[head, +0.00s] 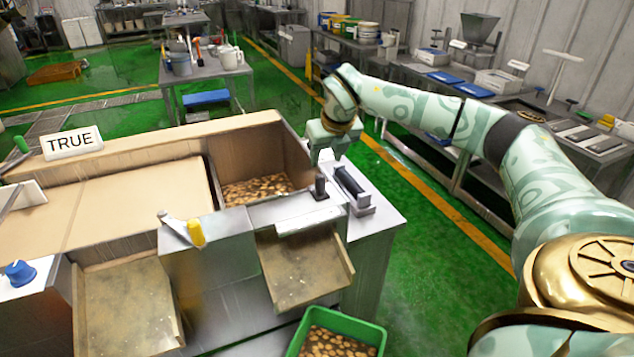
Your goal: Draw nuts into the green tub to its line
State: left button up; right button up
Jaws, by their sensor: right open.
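The green tub (376,333) stands at the bottom centre below the right-hand metal chute (305,270), cut off by the picture edge. Brown nuts (330,343) lie in it; I cannot make out its line. More nuts (256,188) lie in the open cardboard-coloured hopper (285,150) above the chute. The chute looks empty. My right gripper (328,160) is open and empty, pointing down at the hopper's right side, above a black upright handle (320,187) and a black bar (348,180). It appears apart from both. My left gripper is out of view.
A lever with a yellow grip (196,233) sits on the machine's front between two chutes; the left chute (128,305) looks empty. A blue knob (20,272) is at far left. Green floor (440,270) is clear to the right.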

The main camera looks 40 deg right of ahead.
aim_at(321, 176)
jog(key=b+x, duration=0.2)
jog(key=x, duration=0.9)
jog(key=shift+f, duration=0.1)
